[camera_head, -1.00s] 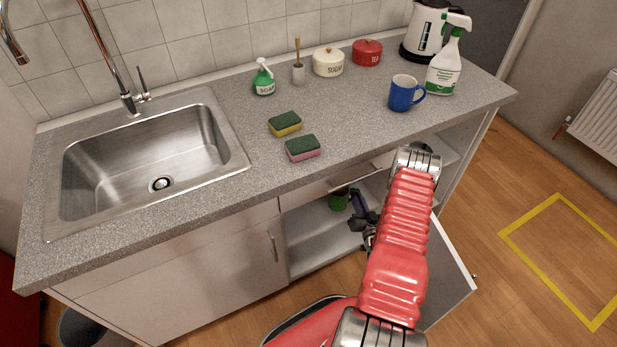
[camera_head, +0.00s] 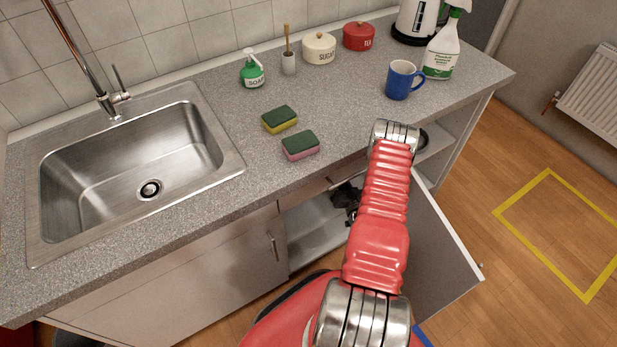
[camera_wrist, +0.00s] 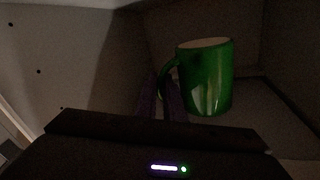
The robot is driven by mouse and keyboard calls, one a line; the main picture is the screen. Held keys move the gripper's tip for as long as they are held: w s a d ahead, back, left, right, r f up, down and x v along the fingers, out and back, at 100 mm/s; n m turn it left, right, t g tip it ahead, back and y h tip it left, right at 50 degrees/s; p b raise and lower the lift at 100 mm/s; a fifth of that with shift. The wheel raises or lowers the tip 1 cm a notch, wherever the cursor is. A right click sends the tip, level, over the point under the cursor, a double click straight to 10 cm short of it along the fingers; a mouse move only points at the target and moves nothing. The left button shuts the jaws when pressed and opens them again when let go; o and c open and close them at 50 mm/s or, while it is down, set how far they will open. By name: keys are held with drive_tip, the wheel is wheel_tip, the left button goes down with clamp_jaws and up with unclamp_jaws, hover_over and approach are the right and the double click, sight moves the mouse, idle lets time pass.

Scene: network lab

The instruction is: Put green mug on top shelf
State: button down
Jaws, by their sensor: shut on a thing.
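The green mug (camera_wrist: 208,80) shows in the wrist view, upright, with its handle on the left. My gripper (camera_wrist: 163,98) is shut on the mug's handle, with purple fingers. The dark inside walls of the cupboard surround the mug. In the head view part of my gripper's dark wrist (camera_head: 347,200) shows in the open cupboard under the counter. The mug and fingertips are hidden there by the counter edge and my arm. A shelf (camera_head: 436,139) shows at the right of the cupboard.
The cupboard door (camera_head: 445,255) hangs open at the right. On the counter (camera_head: 345,115) stand a blue mug (camera_head: 402,82), a spray bottle (camera_head: 441,52) and two sponges (camera_head: 300,145). A sink (camera_head: 130,165) is at the left. The cupboard floor (camera_head: 315,228) has bare room.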

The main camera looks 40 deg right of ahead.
drive_tip(key=shift+f, duration=2.85)
drive_tip(key=shift+f, duration=2.1)
drive_tip(key=c, duration=1.9)
unclamp_jaws()
drive_tip(key=shift+f, duration=0.1)
drive_tip(key=shift+o, duration=0.2)
drive_tip(key=v, duration=1.2)
drive_tip(key=shift+s, duration=0.1)
